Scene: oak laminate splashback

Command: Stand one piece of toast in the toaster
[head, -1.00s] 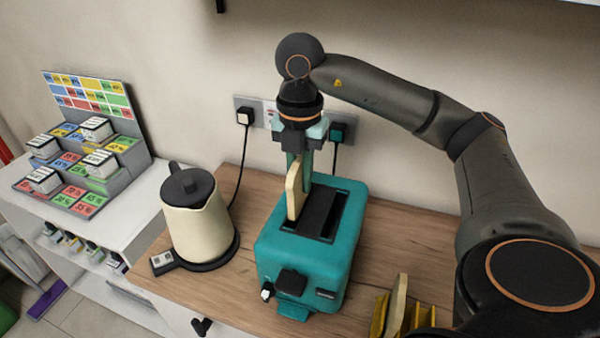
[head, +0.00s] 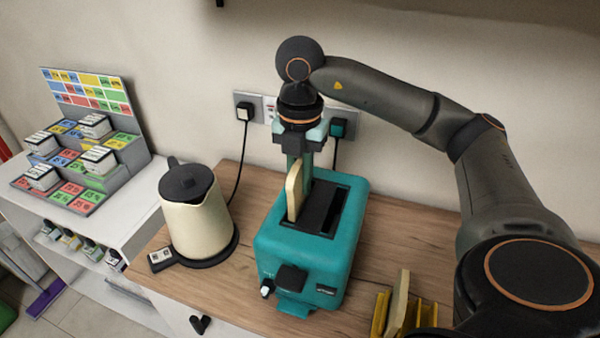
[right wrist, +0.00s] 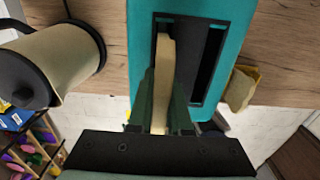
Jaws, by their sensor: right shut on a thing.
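The teal toaster (head: 305,255) stands on the wooden counter, with two long dark slots in its top. My right gripper (head: 299,172) points down over the toaster's left slot and is shut on a pale piece of toast (head: 295,190). The toast is upright, its lower edge at the left slot; how deep it sits is hard to tell. In the right wrist view the toast (right wrist: 162,80) is between the fingers, lined up with one slot, and the other slot (right wrist: 210,62) is empty. My left gripper is not in view.
A cream kettle (head: 197,215) stands on its base left of the toaster. A yellow rack (head: 424,315) with another piece of toast (head: 398,303) is at the front right. Wall sockets with plugs (head: 245,112) are behind. A display stand (head: 95,145) is at the far left.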

